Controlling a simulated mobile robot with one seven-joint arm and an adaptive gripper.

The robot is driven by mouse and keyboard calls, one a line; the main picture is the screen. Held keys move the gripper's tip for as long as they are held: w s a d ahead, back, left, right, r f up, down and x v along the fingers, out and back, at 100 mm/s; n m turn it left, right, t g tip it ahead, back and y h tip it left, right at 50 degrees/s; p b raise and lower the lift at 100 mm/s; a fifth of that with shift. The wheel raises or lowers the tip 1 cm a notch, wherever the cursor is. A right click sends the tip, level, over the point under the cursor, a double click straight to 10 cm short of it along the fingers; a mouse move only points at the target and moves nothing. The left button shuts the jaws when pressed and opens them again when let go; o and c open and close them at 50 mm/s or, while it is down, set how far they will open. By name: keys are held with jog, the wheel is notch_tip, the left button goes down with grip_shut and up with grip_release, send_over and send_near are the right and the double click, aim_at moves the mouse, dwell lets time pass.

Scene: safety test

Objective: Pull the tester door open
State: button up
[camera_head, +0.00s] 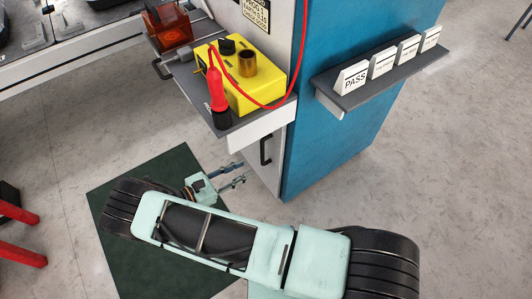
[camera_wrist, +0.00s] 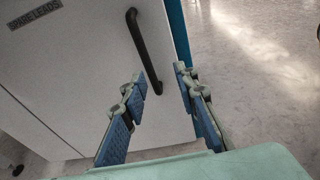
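The tester is a tall cabinet with a blue side (camera_head: 330,110) and a pale front. Its pale door (camera_wrist: 80,60) fills much of the wrist view and looks closed. A black bar handle (camera_wrist: 143,52) stands on the door near its right edge; the handle also shows in the head view (camera_head: 264,150), below the tester's shelf. My gripper (camera_wrist: 160,76) is open and empty, its blue-padded fingers pointing at the door. In the wrist view the handle's lower end appears between the fingertips, apart from both. In the head view my gripper (camera_head: 241,173) is left of and below the handle.
A grey shelf (camera_head: 228,128) above the handle holds a yellow box (camera_head: 262,88) and a red probe (camera_head: 217,88) with a red cable. A side shelf (camera_head: 350,97) carries several white signs, one reading PASS. A dark green mat (camera_head: 160,165) lies on the floor under my arm.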

jog(key=n+t, duration=0.2)
jog(key=t, duration=0.1)
jog(key=b, duration=0.1)
send_over(263, 163)
jog(key=shift+w+f, duration=0.25)
jog(key=shift+w, duration=0.1)
grip_shut()
dwell(0.4)
